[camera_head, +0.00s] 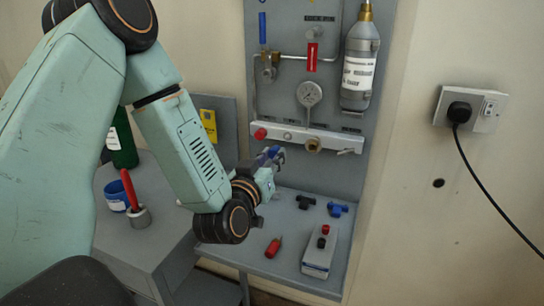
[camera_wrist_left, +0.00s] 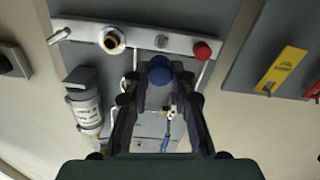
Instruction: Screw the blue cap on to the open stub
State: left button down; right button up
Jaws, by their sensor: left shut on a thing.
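My left gripper (camera_head: 272,156) is shut on the blue cap (camera_wrist_left: 160,70), which sits between its fingertips in the left wrist view. The gripper is in front of and just below the light metal bar (camera_head: 335,138) on the panel, apart from it. The bar carries a red cap (camera_head: 260,133) at its left end and a brass stub (camera_head: 313,145) further right. In the left wrist view the brass stub (camera_wrist_left: 111,40) shows a round open mouth, and the red cap (camera_wrist_left: 202,51) is on the right. The blue cap is mostly hidden by the fingers in the head view. My right gripper is not in view.
A gauge (camera_head: 309,93) and a grey cylinder (camera_head: 360,60) are above the bar. The shelf below holds a black fitting (camera_head: 305,202), a blue fitting (camera_head: 338,209), a red item (camera_head: 273,247) and a grey box (camera_head: 320,262). A green bottle (camera_head: 121,140) stands at left.

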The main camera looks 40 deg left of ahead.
pick_arm(q)
jog(key=shift+w+a+f, duration=0.1)
jog(key=shift+a+f, duration=0.1)
jog(key=shift+d+r, duration=0.2)
jog(key=x, duration=0.2)
jog(key=shift+w+a+f, duration=0.15)
jog(key=shift+w+a, duration=0.05)
jog(key=shift+w, duration=0.05)
jog(key=x, duration=0.3)
jog(key=shift+w+b, duration=0.1)
jog(key=shift+b, duration=0.25)
jog(key=shift+d, duration=0.1)
